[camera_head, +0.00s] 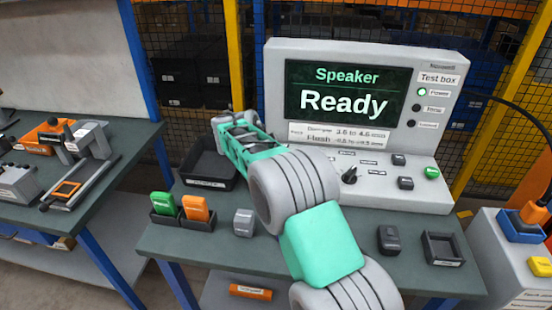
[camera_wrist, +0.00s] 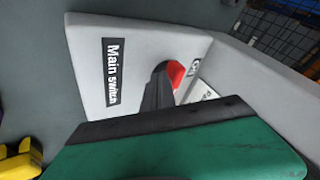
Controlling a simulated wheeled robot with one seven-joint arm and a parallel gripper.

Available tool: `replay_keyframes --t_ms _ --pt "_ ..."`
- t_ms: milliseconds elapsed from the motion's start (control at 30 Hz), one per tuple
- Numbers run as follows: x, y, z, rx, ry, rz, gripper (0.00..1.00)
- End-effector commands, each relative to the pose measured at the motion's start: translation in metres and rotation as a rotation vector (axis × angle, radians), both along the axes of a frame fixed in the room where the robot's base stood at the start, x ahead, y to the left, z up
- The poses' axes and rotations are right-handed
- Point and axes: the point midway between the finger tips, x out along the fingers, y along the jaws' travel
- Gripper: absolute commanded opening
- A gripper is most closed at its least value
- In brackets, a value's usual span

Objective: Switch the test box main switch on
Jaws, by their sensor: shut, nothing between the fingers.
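The test box (camera_head: 455,85) is a light grey console on the bench, its screen (camera_head: 345,90) reading "Speaker Ready" and its top lamp (camera_head: 421,92) lit green. In the wrist view, a label (camera_wrist: 113,75) reading "Main switch" is on a grey panel of the box. A red switch part (camera_wrist: 176,72) shows beside it, partly hidden by my gripper (camera_wrist: 160,72). My gripper is shut and empty, its dark fingertips at the red part; I cannot tell whether they touch. In the head view my arm reaches to the box's left side, and the switch is hidden.
A black tray (camera_head: 197,183) lies near my wrist. Green (camera_head: 164,205) and orange (camera_head: 195,208) items stand in small holders at the front left. A dark grey device (camera_head: 389,240) and small tray (camera_head: 443,261) lie at the right. A knob (camera_head: 349,176) and buttons sit on the console.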

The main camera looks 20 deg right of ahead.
Motion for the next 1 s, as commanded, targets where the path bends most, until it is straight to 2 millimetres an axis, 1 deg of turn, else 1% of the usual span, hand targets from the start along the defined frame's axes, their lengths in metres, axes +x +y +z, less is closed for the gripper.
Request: replay_keyframes --t_ms 100,600,1000 --pt "0.005 0.004 -0.002 0.0 0.001 -0.093 0.0" --pt "0.013 0.009 -0.001 -0.001 0.002 -0.084 0.0" --pt "0.015 0.011 0.0 -0.002 -0.001 -0.076 0.0"
